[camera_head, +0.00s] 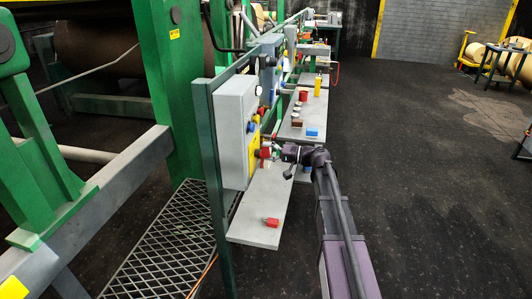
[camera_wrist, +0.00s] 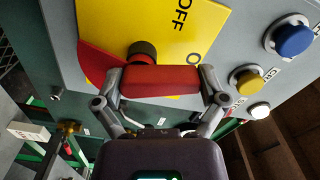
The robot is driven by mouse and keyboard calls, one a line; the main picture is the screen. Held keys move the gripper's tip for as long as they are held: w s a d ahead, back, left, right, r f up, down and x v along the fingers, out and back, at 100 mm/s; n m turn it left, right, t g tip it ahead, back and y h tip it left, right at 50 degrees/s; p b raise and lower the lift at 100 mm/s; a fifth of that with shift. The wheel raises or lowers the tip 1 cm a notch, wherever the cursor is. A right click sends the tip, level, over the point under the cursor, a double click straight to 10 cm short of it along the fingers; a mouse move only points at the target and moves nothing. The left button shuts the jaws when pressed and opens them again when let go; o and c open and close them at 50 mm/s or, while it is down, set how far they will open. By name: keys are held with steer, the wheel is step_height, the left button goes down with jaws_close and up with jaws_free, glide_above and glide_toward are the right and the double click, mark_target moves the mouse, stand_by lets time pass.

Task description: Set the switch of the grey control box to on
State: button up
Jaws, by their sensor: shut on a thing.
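The grey control box (camera_head: 234,130) is mounted on a green post in the head view, and its grey face (camera_wrist: 60,25) fills the upper part of the wrist view. A yellow plate (camera_wrist: 205,35) marked OFF and O is on this face. The red switch handle (camera_wrist: 160,82) sits in front of the plate on a dark round hub (camera_wrist: 142,52). My gripper (camera_wrist: 161,84) is shut on the handle, one finger at each end. In the head view my gripper (camera_head: 273,152) is against the box's right side. An ON mark cannot be seen.
A blue button (camera_wrist: 293,40) and a yellow button (camera_wrist: 249,82) are beside the plate. Farther shelves hold a blue block (camera_head: 312,132) and a yellow bottle (camera_head: 317,85).

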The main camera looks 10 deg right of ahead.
steer(key=shift+w+d+m, duration=0.1)
steer(key=shift+w+m, duration=0.05)
steer(key=shift+m, duration=0.8)
steer(key=shift+w+m, duration=0.15)
steer(key=shift+m, duration=0.8)
steer(key=o, duration=0.8)
steer(key=shift+d, duration=0.15)
steer(key=shift+v, duration=5.9)
